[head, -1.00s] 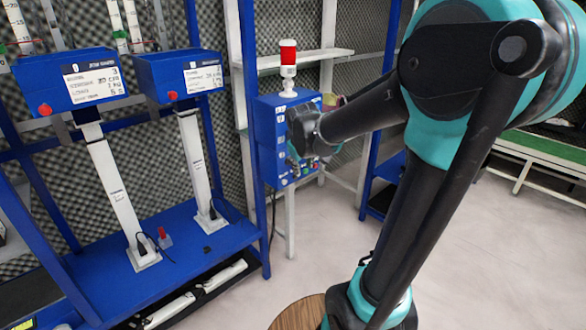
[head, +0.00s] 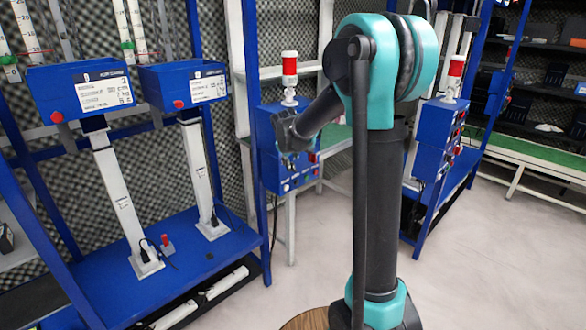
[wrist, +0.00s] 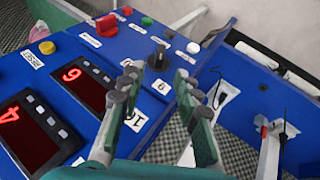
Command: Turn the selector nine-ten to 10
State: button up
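The selector nine-ten appears to be the black knob (wrist: 158,58) near the edge of the blue control panel (wrist: 75,45) in the wrist view. Which label the knob points to is too small to tell. My gripper (wrist: 157,76) is open, its two green fingers with grey pads spread apart. The knob shows beyond and between the fingertips, with no visible contact. In the head view my gripper (head: 290,132) is at the front of the blue panel box (head: 268,172) and hides part of it.
The panel also carries a red knob (wrist: 106,25), a yellow button (wrist: 47,47) and red digit displays (wrist: 80,86). A red-and-white lamp (head: 289,75) tops the box. Another blue panel box (head: 437,130) stands right of my arm. Blue test stands (head: 90,85) are at left; pale floor is clear at right.

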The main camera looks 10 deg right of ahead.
aim_at(293, 166)
jog(key=x, duration=0.8)
grip_shut()
